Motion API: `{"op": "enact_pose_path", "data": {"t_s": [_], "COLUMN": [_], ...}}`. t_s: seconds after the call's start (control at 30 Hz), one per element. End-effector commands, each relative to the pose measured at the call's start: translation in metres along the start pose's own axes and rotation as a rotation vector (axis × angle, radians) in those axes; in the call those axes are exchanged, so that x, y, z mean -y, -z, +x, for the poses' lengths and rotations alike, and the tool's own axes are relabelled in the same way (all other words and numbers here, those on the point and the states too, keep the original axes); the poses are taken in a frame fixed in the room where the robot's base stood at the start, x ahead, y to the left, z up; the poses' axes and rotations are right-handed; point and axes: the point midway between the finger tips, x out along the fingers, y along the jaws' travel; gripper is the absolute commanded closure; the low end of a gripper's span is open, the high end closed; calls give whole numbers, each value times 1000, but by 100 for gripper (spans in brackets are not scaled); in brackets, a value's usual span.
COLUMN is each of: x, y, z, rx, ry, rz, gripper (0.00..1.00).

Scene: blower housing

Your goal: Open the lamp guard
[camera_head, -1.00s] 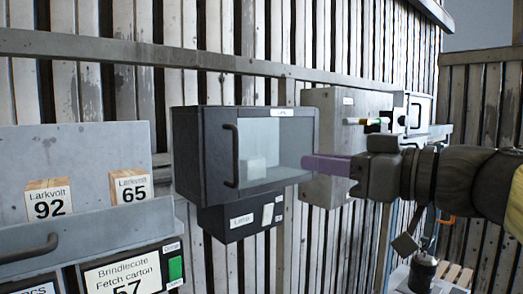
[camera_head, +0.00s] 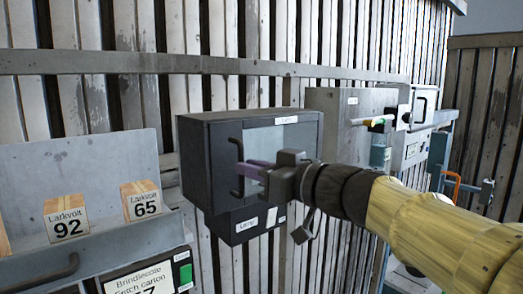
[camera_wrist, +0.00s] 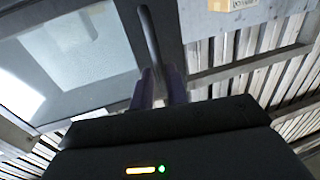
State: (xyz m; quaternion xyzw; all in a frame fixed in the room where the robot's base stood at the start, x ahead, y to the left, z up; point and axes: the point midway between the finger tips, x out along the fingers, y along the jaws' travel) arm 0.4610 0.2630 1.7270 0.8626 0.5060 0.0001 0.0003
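The lamp guard (camera_head: 222,150) is a dark box on the slatted wall with a glass front, which looks closed. Its dark bar handle (camera_head: 236,180) is on the left side of the front. My gripper (camera_head: 245,168) has its purple fingers in front of the glass, with the tips at the handle. In the wrist view the handle (camera_wrist: 149,35) runs down toward the gap between my two fingers (camera_wrist: 160,75). The fingers are apart. I cannot tell whether either touches the bar. My gripper and wrist hide part of the glass.
A dark labelled box (camera_head: 240,225) hangs below the guard. A grey cabinet (camera_head: 335,105) with a rod stands to the right. At left, a grey shelf (camera_head: 95,160) holds small wooden blocks (camera_head: 141,200) marked with numbers. A wall rail (camera_head: 130,62) runs above.

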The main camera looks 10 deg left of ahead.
Motion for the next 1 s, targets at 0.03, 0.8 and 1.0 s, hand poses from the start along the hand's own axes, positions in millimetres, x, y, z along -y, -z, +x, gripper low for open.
{"op": "enact_pose_path", "data": {"t_s": [0.03,0.8,1.0], "x": [0,0,0], "y": [4,0,-1], "z": [9,32,31], "rx": [2,0,-1], "ry": [2,0,5], "rz": [6,1,0], "gripper": [84,100,100]}}
